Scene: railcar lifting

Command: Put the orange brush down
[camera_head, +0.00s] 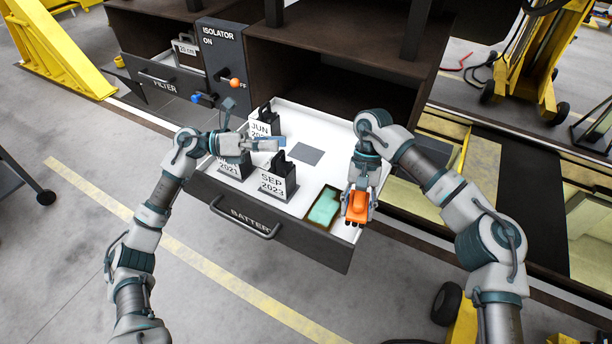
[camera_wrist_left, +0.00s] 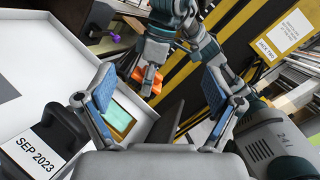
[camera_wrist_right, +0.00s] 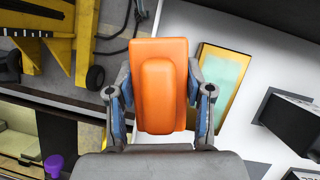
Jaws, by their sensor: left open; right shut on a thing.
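The orange brush (camera_head: 357,207) is held in my right gripper (camera_head: 358,196) over the right front corner of the open white drawer (camera_head: 322,131). In the right wrist view the brush (camera_wrist_right: 160,85) sits between both fingers of the right gripper (camera_wrist_right: 161,100). The brush also shows in the left wrist view (camera_wrist_left: 148,78). Whether it touches the drawer is unclear. My left gripper (camera_head: 258,145) is open and empty above the batteries in the drawer; its spread fingers (camera_wrist_left: 158,98) show in the left wrist view.
A tray with a green pad (camera_head: 325,208) lies just left of the brush. Batteries labelled JUN (camera_head: 262,128) and SEP 2023 (camera_head: 279,184) stand in the drawer, with another beside them. The drawer front has a handle (camera_head: 245,222). Isolator panel (camera_head: 222,60) stands behind left.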

